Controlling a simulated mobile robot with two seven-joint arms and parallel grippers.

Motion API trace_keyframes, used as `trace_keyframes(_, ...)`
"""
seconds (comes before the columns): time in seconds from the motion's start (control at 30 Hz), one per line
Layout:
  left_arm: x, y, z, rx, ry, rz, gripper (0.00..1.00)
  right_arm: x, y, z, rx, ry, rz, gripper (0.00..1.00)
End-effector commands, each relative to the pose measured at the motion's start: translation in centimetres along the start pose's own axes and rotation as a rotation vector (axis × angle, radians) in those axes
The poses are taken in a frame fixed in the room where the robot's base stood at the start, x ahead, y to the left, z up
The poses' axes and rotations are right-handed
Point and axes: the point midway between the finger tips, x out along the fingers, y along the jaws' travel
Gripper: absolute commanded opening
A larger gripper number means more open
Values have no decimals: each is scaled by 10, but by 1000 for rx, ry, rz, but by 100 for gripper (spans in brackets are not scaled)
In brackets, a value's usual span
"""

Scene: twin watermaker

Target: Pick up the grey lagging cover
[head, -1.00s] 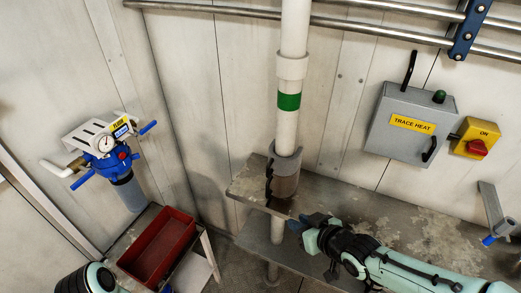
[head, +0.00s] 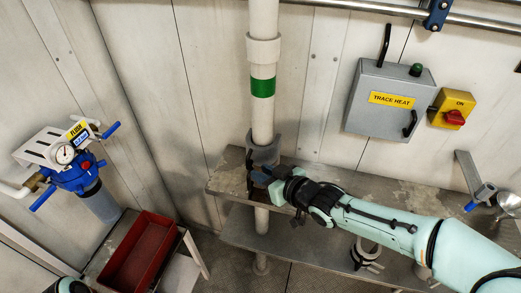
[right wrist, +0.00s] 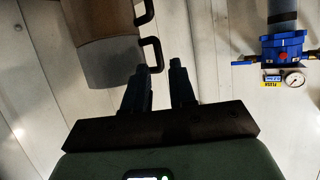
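The grey lagging cover (head: 265,152) sits around the lower white pipe (head: 263,110), just at the shelf. Its lower part is partly hidden by my right gripper (head: 262,178) in the head view. In the right wrist view the cover (right wrist: 112,66) is at upper left, with black handles (right wrist: 154,52) on its side. My right gripper (right wrist: 160,68) has its two fingers apart with nothing between them. The fingertips are close to a handle, and I cannot tell if they touch it. My left gripper is not in view.
A shelf (head: 225,182) runs along the wall behind my right arm, with a clamp (head: 366,255) below. A trace heat box (head: 390,100) and a yellow switch (head: 452,108) hang at right. A blue filter (head: 75,175) and a red tray (head: 140,262) are at left.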

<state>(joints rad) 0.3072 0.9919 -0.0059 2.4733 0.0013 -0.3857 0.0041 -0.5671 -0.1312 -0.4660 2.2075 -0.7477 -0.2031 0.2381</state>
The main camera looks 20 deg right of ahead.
Motion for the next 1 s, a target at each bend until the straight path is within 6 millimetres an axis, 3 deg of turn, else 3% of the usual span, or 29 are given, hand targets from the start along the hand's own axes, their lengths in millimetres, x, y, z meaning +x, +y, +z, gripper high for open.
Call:
trace_keyframes(0.4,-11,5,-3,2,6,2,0,46,3,-6,-1,-2,0,25)
trace_keyframes(0.73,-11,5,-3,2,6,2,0,52,3,-6,1,1,0,25)
trace_keyframes(0.83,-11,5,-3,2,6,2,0,52,3,-6,1,0,0,0)
trace_keyframes(1.0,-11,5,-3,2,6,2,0,52,3,-7,-1,4,-1,0)
